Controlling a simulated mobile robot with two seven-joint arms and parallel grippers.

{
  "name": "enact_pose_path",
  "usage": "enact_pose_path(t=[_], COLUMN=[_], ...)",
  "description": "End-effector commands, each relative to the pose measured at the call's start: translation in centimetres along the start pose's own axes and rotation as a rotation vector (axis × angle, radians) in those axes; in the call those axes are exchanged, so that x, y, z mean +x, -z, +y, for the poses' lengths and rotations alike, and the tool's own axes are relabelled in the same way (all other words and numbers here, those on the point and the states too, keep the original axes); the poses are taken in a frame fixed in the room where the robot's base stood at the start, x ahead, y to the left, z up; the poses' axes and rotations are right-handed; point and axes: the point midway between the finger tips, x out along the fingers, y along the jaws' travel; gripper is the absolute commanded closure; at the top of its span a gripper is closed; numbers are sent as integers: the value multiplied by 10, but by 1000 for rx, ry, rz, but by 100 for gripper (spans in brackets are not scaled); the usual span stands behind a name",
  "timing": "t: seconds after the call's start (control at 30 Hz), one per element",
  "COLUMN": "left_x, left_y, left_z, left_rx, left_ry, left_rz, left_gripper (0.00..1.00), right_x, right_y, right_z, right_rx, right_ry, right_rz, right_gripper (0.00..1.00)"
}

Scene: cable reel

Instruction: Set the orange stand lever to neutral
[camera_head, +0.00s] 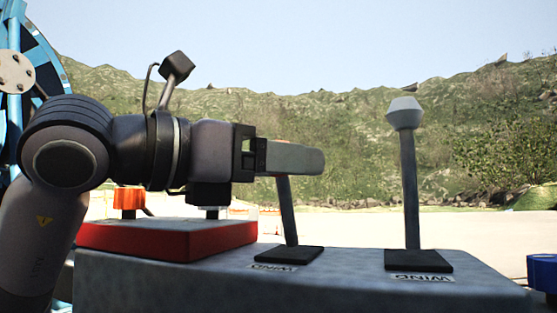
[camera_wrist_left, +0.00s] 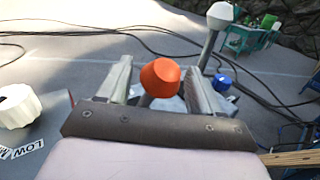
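The orange lever's knob (camera_wrist_left: 160,77) shows in the left wrist view between the two fingers of my left gripper (camera_wrist_left: 159,88). A small gap shows on the knob's left side; the right finger is close to it, and I cannot tell whether they touch. In the head view my left gripper (camera_head: 294,159) reaches in from the left at knob height. Its near finger hides the knob. The lever's dark shaft (camera_head: 288,212) rises from a black base plate on the grey stand (camera_head: 180,285) and tilts slightly left. My right gripper is not in view.
A second lever with a grey-white knob (camera_head: 404,112) stands upright to the right on the same stand. A red box (camera_head: 165,240) and an orange part (camera_head: 128,200) are at the left. A white knob (camera_wrist_left: 17,106) is left in the wrist view. Blue part (camera_head: 541,272) at far right.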

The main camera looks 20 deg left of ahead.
Motion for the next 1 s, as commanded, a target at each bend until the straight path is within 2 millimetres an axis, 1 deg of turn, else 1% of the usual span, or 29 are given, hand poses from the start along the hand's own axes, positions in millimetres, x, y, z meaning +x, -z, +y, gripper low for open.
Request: enact_pose_path(t=[0.03, 0.07, 0.1, 0.17, 0.2, 0.37, 0.6, 0.7, 0.8, 0.9, 1.0], left_x=[0, 0, 0, 0, 0, 2, 17, 24, 29, 33, 34], left_y=[0, 0, 0, 0, 0, -4, -15, -16, -15, -14, -12], left_z=[0, 0, 0, 0, 0, 2, 13, 18, 22, 24, 25], left_rx=[0, 0, 0, 0, 0, -14, -120, -167, -205, -230, -243], left_ry=[0, 0, 0, 0, 0, 0, 7, 10, 13, 16, 17], left_rz=[0, 0, 0, 0, 0, 19, 168, 235, 289, 325, 342], left_gripper=[52, 62, 75, 95, 100, 100, 100, 100, 100, 100, 100], right_x=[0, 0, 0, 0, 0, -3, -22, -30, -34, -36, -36], right_y=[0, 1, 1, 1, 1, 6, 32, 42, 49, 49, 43], right_z=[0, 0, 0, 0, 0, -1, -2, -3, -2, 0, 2], right_rx=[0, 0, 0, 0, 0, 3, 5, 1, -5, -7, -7], right_ry=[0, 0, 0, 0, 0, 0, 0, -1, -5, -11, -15], right_rz=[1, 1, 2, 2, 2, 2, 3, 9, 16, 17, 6], right_gripper=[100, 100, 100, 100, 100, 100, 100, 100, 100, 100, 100])
